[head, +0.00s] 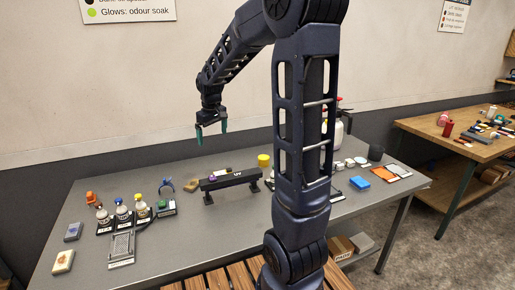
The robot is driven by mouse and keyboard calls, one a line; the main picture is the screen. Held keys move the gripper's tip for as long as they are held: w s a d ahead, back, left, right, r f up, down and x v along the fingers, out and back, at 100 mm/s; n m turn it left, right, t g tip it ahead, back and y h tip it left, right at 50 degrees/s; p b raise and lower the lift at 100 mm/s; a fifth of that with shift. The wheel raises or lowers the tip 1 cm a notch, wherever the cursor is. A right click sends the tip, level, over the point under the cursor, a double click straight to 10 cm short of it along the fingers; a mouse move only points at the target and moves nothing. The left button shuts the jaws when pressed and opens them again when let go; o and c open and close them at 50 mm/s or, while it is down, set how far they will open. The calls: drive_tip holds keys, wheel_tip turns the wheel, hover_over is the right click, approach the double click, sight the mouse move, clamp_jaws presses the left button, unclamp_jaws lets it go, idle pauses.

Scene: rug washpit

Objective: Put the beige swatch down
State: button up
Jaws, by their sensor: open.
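My gripper (212,135) hangs at the end of my raised arm, fingers pointing down, above the back of the grey table (185,250). Its two green fingertips are apart and I see nothing between them. A small cream piece with a yellowish mark (63,261) lies at the table's front left corner. I cannot tell for sure which of these, if either, is the beige swatch.
Small bottles (122,212) stand in a dark rack on the left, near a metal grid plate (121,247). A grey-blue piece (73,232) lies at the left edge. The table's middle front is clear. My arm hides part of the right side.

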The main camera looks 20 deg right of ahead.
drive_tip(key=s+d+r+m+t, duration=0.1)
drive_tip(key=s+d, duration=0.1)
drive_tip(key=s, duration=0.7)
drive_tip(key=s+d+r+m, duration=0.2)
drive_tip(key=s+d, duration=0.1)
drive_tip(key=s, duration=0.6)
drive_tip(key=s+d+r+m+t, duration=0.1)
drive_tip(key=s+d+m, duration=0.1)
drive_tip(key=s, duration=0.7)
drive_tip(key=shift+s+d+r+t, duration=0.2)
drive_tip(key=shift+d+r+t, duration=0.1)
drive_tip(key=shift+d+r, duration=0.15)
